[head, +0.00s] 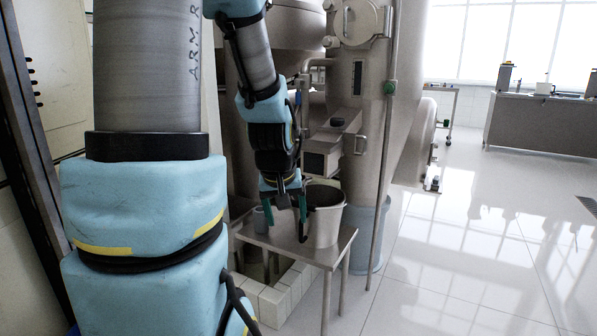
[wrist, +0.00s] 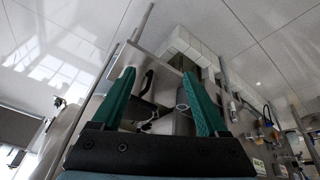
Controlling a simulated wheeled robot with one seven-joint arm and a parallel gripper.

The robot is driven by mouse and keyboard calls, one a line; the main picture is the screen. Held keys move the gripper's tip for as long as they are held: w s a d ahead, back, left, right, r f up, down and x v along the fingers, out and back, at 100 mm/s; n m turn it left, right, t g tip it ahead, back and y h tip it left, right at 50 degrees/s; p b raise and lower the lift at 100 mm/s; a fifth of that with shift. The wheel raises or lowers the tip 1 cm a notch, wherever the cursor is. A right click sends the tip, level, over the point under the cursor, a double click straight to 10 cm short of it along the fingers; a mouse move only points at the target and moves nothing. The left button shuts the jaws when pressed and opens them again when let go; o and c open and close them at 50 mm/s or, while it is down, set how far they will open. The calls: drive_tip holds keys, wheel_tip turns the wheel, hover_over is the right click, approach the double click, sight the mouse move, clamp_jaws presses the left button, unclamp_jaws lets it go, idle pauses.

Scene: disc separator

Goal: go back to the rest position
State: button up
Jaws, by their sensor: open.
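My gripper (head: 286,217) hangs from my blue and grey arm, fingers pointing down, above a small steel table (head: 337,247) in the head view. Its two green fingers are spread, with nothing held between them. In the wrist view my gripper (wrist: 159,74) also shows open, with the table's edge and vessels beyond the fingers. A pale bucket (head: 326,226) with a dark inside stands on the table just right of the fingers. A small grey cup (head: 259,220) stands at the left of the table, partly behind a finger. Whether the fingers touch either vessel is unclear.
A large steel machine (head: 359,110) with pipes rises behind the table. A low tiled curb (head: 276,300) runs under the table. A blue-grey bin (head: 372,240) stands behind right. The shiny floor (head: 470,260) on the right is clear, up to a far bench (head: 540,125).

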drive_tip(key=s+a+f+m+g, duration=0.1)
drive_tip(key=s+a+m+g, duration=0.2)
drive_tip(key=s, duration=0.6)
wheel_tip(320, 180, up, 22)
drive_tip(key=a+n+p, duration=0.1)
drive_tip(key=p, duration=2.2)
drive_tip(key=shift+w+y, duration=0.2)
drive_tip(key=shift+y, duration=0.2)
